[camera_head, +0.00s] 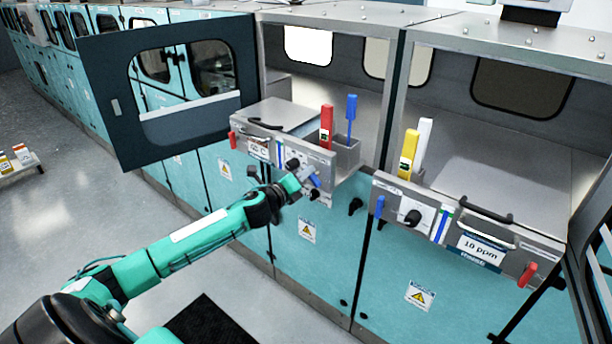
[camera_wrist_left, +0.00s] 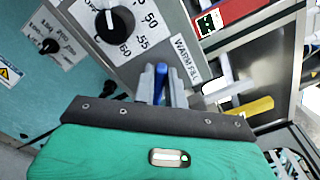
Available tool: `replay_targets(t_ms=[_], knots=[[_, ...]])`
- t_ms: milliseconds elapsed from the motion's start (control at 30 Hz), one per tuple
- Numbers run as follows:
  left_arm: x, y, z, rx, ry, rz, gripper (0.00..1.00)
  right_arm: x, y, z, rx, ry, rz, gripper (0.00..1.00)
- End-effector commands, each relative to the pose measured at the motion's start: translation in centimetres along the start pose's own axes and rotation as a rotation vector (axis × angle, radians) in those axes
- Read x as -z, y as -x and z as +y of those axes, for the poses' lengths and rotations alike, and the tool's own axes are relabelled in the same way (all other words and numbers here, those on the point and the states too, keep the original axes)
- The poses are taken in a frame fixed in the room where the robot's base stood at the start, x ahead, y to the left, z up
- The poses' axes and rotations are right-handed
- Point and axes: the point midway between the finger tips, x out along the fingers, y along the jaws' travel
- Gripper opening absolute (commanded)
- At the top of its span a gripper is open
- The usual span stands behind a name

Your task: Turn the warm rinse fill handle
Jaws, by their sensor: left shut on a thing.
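The warm rinse fill handle is a small blue lever (camera_wrist_left: 160,82) beside a label reading WARM FILL in the left wrist view. It also shows on the front panel of the middle module (camera_head: 316,181) in the head view, partly covered by my gripper. My left gripper (camera_head: 312,184) is at this panel, with its arm coming from the lower left. In the left wrist view its two grey fingers (camera_wrist_left: 162,90) are shut on the blue lever, one on each side. The lever's exact angle is hard to tell. My right gripper is not in view.
A black dial (camera_wrist_left: 114,22) with numbers sits close to the lever. A red handle (camera_head: 232,140) is at the panel's left. A dark windowed door (camera_head: 120,100) stands open at left. Red (camera_head: 326,125) and blue (camera_head: 351,115) upright tools stand above the panel. The floor at left is mostly clear.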

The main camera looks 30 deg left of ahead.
Motion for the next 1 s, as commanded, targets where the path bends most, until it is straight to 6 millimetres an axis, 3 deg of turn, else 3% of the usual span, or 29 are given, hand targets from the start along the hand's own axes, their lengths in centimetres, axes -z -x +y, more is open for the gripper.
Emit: replay_targets(t_ms=[500, 1000], knots=[[0.1, 0.0, 0.8, 0.001, 0.468, -0.003, 0.00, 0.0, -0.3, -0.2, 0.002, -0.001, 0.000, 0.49], [0.3, 0.0, 1.3, 0.000, 0.703, -0.003, 0.00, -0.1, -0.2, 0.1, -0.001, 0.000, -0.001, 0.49]])
